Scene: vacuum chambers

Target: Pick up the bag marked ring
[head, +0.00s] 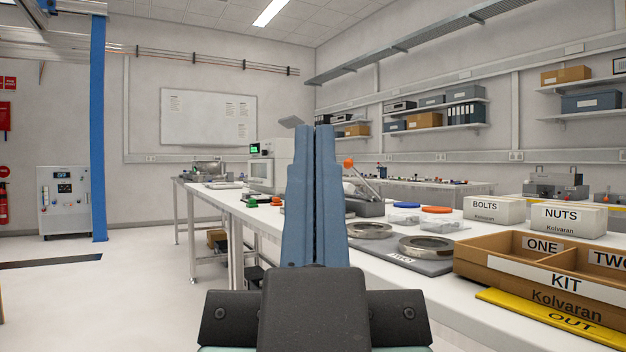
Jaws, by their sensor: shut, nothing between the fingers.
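My gripper (315,132) stands upright in the middle of the head view, its two long blue fingers pressed together with nothing between them. It is in front of the long white bench and hides part of it. I cannot make out a bag marked ring in this view. A small clear and blue item (405,205) lies on the bench right of the fingers, too small to identify, with no readable mark.
On the bench are a wooden KIT tray (500,277), a yellow OUT strip (552,318), white BOLTS (493,211) and NUTS (568,219) boxes, and metal rings (427,247) on a grey mat. A blue post (98,130) stands left. The left floor is mostly clear.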

